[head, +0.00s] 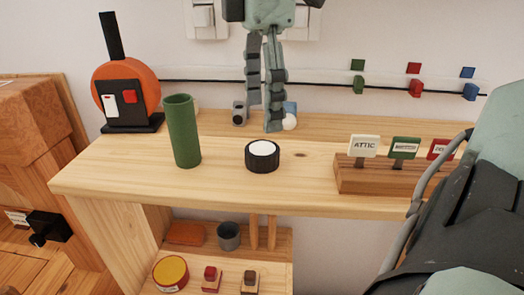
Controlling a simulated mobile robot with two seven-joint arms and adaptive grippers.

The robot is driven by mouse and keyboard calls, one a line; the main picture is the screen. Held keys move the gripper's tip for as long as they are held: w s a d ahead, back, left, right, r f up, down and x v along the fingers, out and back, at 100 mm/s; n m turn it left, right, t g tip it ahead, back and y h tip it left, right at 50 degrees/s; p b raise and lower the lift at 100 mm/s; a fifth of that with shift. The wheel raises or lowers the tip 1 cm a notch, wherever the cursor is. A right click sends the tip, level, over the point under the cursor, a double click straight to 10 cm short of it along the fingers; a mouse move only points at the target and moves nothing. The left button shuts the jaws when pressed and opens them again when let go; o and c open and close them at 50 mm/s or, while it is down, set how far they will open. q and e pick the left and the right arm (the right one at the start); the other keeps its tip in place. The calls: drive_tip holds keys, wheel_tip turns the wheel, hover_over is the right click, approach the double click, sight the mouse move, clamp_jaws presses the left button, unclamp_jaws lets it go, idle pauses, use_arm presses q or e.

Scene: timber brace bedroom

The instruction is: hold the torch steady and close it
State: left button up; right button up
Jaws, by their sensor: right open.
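A green upright tube (184,132), which looks like the torch body, stands on the wooden shelf top left of centre. A short black ring-shaped piece with a white top (262,156), perhaps the torch's cap, sits apart from it to the right on the same top. My right gripper (265,116) points down from the upper middle, open and empty. Its fingertips are above and behind the black piece in the picture. It does not touch the green tube. My left gripper is not in view.
An orange round device on a black base (127,90) stands at the back left. A wooden rack with label cards (372,180) is at the right. Small grey, blue and white objects lie behind my gripper. The front of the wooden top (225,192) is clear.

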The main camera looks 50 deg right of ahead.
sight(262, 148)
drive_tip(key=shift+f, duration=1.3)
wheel_tip(262, 148, down, 4)
drive_tip(key=shift+w+d+f, duration=0.1)
drive_tip(key=shift+w+d, duration=0.05)
drive_tip(key=shift+f, duration=0.5)
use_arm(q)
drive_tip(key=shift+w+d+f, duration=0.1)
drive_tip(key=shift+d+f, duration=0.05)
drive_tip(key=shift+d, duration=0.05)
use_arm(e)
drive_tip(key=shift+c, duration=0.5)
